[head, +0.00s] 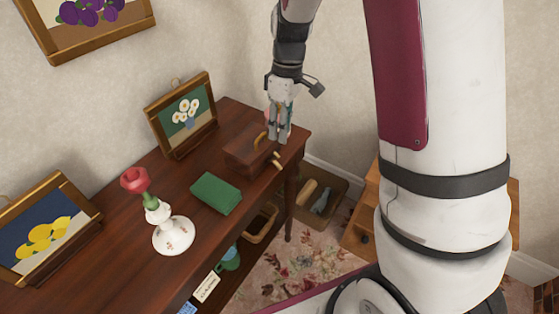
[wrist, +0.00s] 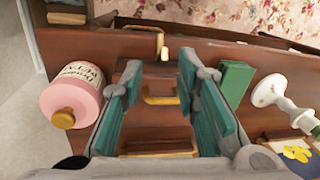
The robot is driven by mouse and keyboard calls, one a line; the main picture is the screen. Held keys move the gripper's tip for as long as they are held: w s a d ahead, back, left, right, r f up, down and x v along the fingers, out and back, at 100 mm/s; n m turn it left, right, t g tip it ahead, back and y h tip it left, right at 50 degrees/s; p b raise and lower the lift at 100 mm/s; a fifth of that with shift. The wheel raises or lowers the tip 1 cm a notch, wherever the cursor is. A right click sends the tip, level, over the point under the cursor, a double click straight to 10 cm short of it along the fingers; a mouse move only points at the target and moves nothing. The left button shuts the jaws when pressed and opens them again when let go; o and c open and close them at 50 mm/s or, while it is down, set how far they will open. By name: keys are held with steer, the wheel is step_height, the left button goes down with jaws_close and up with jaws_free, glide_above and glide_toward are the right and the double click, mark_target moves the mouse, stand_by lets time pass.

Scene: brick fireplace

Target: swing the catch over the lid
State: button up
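A dark wooden box (head: 246,150) stands on the table with its lid down. A yellow handle on the lid (head: 260,141) also shows in the wrist view (wrist: 160,98). The small tan catch (head: 277,160) is at the box's front edge, away from the wall; a pale piece of it shows in the wrist view (wrist: 164,54). It does not appear to lie over the lid. My gripper (head: 279,138) is above the box's right end. In the wrist view, its teal fingers (wrist: 155,85) are wide apart with nothing held, and the handle shows between them.
A pink bottle (wrist: 70,102) stands close beside my gripper. The wall is behind; open floor lies beyond the front edge.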

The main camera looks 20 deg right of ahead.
mark_target(277, 163)
steer(key=f, duration=0.3)
steer(key=a+f, duration=0.1)
steer(key=f, duration=0.3)
steer(key=s+f, duration=0.1)
steer(key=f, duration=0.3)
steer(key=shift+a, duration=0.15)
jaws_close()
